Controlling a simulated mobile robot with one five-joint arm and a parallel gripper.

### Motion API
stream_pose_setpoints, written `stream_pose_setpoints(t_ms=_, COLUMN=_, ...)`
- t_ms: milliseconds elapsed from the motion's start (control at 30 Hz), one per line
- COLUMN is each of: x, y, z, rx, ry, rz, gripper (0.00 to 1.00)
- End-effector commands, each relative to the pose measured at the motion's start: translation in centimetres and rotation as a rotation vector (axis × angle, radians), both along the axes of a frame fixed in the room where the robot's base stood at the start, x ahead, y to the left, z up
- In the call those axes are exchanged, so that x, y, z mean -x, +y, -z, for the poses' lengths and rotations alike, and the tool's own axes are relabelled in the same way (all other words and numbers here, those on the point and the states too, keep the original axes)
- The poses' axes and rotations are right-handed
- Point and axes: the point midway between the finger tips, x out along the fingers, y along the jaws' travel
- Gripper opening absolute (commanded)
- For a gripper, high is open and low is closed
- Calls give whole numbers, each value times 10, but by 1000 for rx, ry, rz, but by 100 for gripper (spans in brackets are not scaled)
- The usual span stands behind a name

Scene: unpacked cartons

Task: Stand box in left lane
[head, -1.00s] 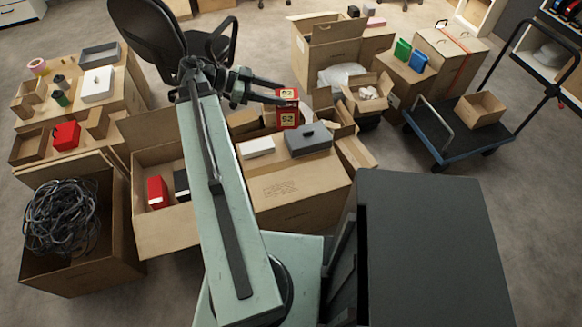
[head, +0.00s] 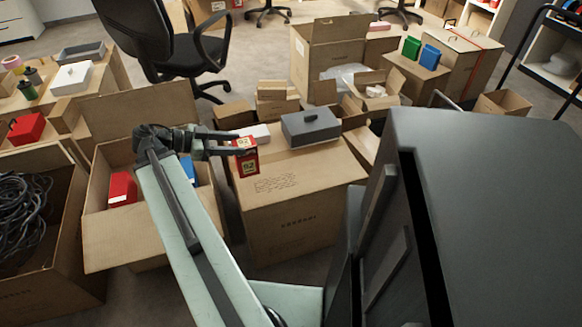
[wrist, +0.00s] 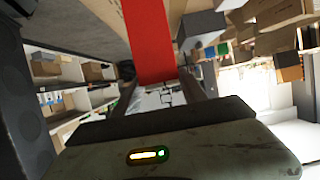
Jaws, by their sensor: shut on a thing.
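My gripper (head: 236,143) is shut on a red box with a pale label reading "92" (head: 246,160). The box hangs upright in front of the fingertips, over the left edge of a closed carton (head: 295,195) in the head view; its exact height is unclear. The wrist view shows the box's plain red side (wrist: 150,40) between the fingers. An open carton (head: 125,235) stands left of the held box. Inside it are another red box (head: 122,189) at left and a blue box (head: 188,170) at right. My arm hides the carton's middle and any lane divider.
A grey case (head: 310,128) and a white box (head: 250,133) lie on the closed carton. A carton of black cables (head: 25,215) is at far left. An office chair (head: 150,40) stands behind the open carton, whose raised back flap (head: 135,110) faces my arm.

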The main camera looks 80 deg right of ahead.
Motion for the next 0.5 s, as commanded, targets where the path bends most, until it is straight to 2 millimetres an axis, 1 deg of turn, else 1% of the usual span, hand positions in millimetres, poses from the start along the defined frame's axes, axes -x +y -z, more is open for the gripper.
stream_pose_setpoints(t_ms=100, x=0, y=-2, z=-1, rx=0, ry=1, rz=0, gripper=0)
stream_pose_setpoints(t_ms=167, x=3, y=-10, z=0, rx=1, ry=1, rz=2, gripper=0)
stream_pose_setpoints(t_ms=267, x=12, y=-35, z=3, rx=2, ry=0, rz=5, gripper=0)
stream_pose_setpoints(t_ms=300, x=16, y=-47, z=4, rx=2, ry=0, rz=5, gripper=0)
stream_pose_setpoints(t_ms=500, x=39, y=-106, z=10, rx=2, ry=0, rz=5, gripper=0)
